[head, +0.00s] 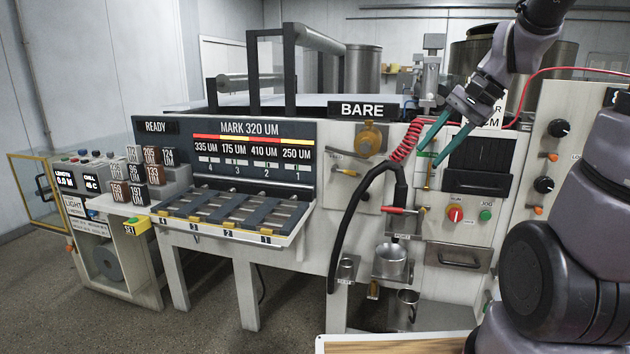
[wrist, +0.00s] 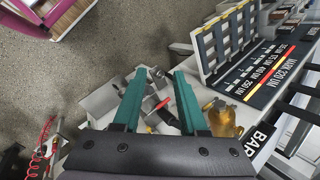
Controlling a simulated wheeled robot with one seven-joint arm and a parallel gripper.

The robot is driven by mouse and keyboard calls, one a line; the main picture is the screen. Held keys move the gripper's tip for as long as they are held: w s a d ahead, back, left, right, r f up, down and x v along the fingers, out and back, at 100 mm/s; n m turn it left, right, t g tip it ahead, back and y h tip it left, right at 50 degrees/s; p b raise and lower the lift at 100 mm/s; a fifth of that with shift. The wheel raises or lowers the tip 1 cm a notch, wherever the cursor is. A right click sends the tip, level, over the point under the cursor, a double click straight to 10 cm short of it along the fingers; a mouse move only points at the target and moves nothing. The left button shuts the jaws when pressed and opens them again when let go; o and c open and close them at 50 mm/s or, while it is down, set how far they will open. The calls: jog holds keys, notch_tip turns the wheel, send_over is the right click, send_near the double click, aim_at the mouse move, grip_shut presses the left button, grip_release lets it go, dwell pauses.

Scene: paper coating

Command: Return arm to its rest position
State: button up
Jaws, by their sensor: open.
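My gripper (head: 436,138) is at the upper right in the head view, in front of the machine's right section. Its two teal fingers are apart with nothing between them. In the wrist view my gripper (wrist: 160,84) also shows open and empty, with the machine front below it. My arm reaches in from the right of the head view, its upper links running off the top edge.
The coating machine (head: 345,215) fills the middle, with a BARE sign (head: 362,109), a red coiled hose (head: 406,140), a black hose (head: 345,225) and a metal cup (head: 391,262). A numbered tray (head: 225,232) juts out at left. Grey floor (head: 220,325) in front is clear.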

jog(key=s+r+n+t+h, duration=0.3)
jog(key=s+r+n+t, duration=0.1)
jog(key=s+r, duration=0.3)
jog(key=shift+s+r+n+h, duration=0.2)
jog(key=shift+s+n+h, duration=0.15)
jog(key=shift+s, duration=0.5)
jog(key=shift+d, duration=0.1)
